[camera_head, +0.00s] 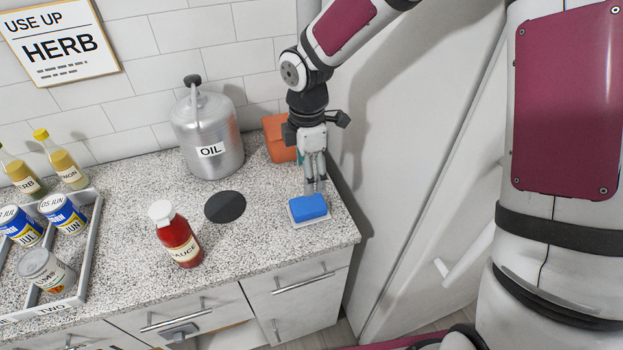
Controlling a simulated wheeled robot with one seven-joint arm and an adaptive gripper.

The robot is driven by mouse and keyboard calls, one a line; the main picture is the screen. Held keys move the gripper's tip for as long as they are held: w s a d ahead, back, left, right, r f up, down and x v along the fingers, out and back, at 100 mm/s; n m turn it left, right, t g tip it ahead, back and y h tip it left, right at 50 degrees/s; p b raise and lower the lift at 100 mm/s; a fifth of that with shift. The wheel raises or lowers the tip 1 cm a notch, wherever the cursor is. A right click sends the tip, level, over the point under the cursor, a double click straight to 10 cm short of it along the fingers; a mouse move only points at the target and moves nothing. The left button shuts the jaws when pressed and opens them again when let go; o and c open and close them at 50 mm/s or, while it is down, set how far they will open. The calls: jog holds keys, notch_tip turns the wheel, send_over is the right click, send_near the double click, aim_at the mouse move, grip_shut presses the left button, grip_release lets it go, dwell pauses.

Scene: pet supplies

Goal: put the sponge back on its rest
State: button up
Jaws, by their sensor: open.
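A blue sponge (310,205) lies on a small pale rest (294,219) near the right end of the speckled counter. The rest's light rim shows around the sponge's lower edge. My gripper (316,188) is just above and behind the sponge, pointing down. Its fingers are open and appear apart from the sponge. Whether a fingertip touches the sponge's back edge is too small to tell.
A red sauce bottle (178,240) and a flat dark disc (225,207) are to the left. A metal oil can (208,135) and an orange item (278,138) stand behind. A tray (88,250) of cans is at far left. A tall pale panel (410,150) borders the counter's right.

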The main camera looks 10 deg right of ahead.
jog(key=s+d+r+m+t+h, duration=0.1)
jog(key=s+d+r+m, duration=0.35)
jog(key=r, duration=0.35)
jog(key=s+d+r+m+t+h, duration=0.1)
jog(key=s+d+r+m+t, duration=0.1)
jog(key=s+d+r+m, duration=0.45)
jog(key=s+d+r+m+t+y, duration=0.2)
jog(key=s+r+m, duration=0.6)
jog(key=s, duration=0.3)
jog(key=shift+r+m+t, duration=0.15)
jog(key=shift+m+t, duration=0.15)
jog(key=shift+m, duration=0.3)
